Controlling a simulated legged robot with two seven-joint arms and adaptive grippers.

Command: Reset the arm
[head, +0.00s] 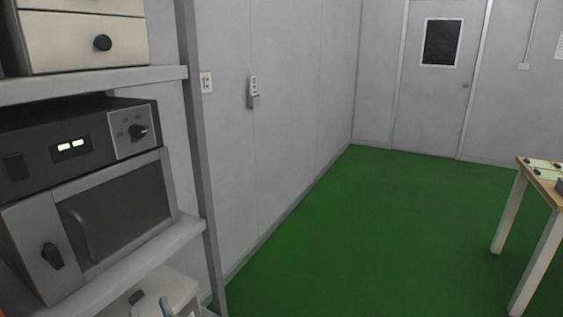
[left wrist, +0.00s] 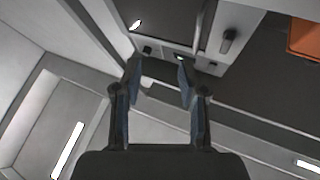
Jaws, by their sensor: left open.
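My left gripper (left wrist: 160,76) is open and empty in the left wrist view, its two dark, blue-lined fingers spread apart. Only small dark and blue parts of the left gripper (head: 152,303) show at the bottom left of the head view, below the oven-like device. That device (head: 85,150) is grey and black, with a lit display, a dial and a closed door with a handle. It sits on a shelf. Part of a similar grey and dark unit (left wrist: 228,42) shows beyond the fingers in the left wrist view. My right gripper is in neither view.
The grey shelf rack (head: 203,160) stands close at the left, with a drawer box (head: 75,45) above the device. Green floor (head: 370,220) lies clear toward a closed door (head: 430,100). A wooden-topped table (head: 545,183) stands at the right. An orange object (left wrist: 305,38) shows in the wrist view.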

